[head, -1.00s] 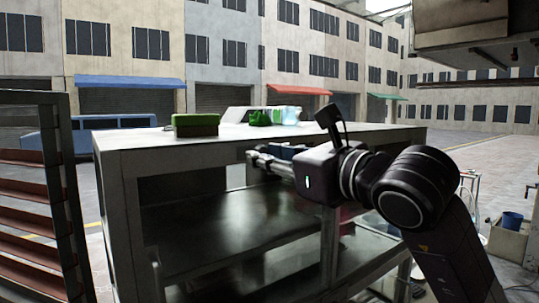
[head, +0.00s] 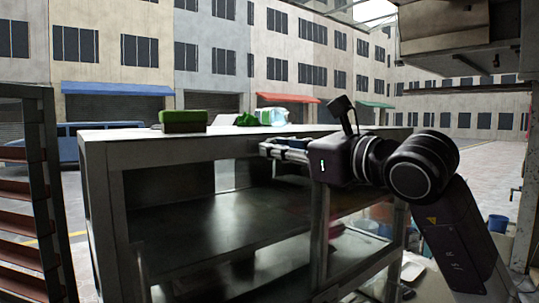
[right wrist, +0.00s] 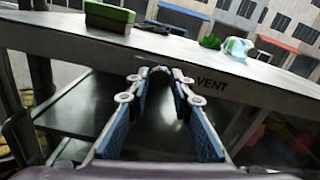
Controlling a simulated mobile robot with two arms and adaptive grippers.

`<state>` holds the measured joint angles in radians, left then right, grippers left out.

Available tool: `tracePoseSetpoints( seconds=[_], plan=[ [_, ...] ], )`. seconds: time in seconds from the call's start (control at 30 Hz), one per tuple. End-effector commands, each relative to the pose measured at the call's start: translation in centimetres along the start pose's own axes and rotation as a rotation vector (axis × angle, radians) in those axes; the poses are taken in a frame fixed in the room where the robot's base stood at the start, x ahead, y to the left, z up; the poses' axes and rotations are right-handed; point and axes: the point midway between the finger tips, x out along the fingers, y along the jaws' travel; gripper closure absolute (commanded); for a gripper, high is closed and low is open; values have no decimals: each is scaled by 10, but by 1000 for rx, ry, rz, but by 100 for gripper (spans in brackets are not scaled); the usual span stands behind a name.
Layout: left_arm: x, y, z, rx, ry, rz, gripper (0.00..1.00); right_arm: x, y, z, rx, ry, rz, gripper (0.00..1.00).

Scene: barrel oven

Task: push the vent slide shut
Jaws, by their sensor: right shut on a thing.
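The word VENT (right wrist: 211,84) is printed on the metal front rail of the cabinet in the right wrist view. My right gripper (right wrist: 160,75) is just left of this label, its fingertips at the rail. A dark rounded piece, seemingly the vent slide (right wrist: 159,82), shows between the fingers, and the gripper is shut on it. Most of the slide is hidden, so its position along the rail is unclear. In the head view my right gripper (head: 266,149) reaches in from the right to the cabinet's front top edge. My left gripper is out of view.
On the cabinet top (head: 130,135) lie a green-topped block (head: 184,121), a green item (head: 246,119) and a pale-blue and white item (head: 272,116). Below are an open dark shelf (head: 220,225) and metal posts. A rack (head: 25,200) stands at the left.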

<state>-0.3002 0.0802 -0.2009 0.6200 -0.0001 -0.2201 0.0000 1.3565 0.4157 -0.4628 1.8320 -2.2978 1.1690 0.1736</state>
Motion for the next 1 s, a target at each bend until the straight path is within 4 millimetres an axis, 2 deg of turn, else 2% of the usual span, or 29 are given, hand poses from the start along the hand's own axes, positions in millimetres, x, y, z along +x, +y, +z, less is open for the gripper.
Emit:
tracePoseSetpoints(
  seconds=[0.17, 0.2, 0.33, 0.7, 0.87, 1.0],
  plan=[
    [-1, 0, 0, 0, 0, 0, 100, 0, -4, 1, 1, 1, -9, 100],
    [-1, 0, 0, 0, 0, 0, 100, 0, -4, 1, 1, 1, -9, 75],
    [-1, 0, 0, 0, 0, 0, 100, 0, -3, 1, 1, 1, -7, 61],
    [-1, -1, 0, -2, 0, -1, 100, -6, -2, 1, 0, -1, -6, 61],
    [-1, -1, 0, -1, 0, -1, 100, -32, -3, 0, -2, 0, -9, 61],
    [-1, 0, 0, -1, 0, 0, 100, -63, -4, 0, -1, 0, -10, 61]
  ],
)
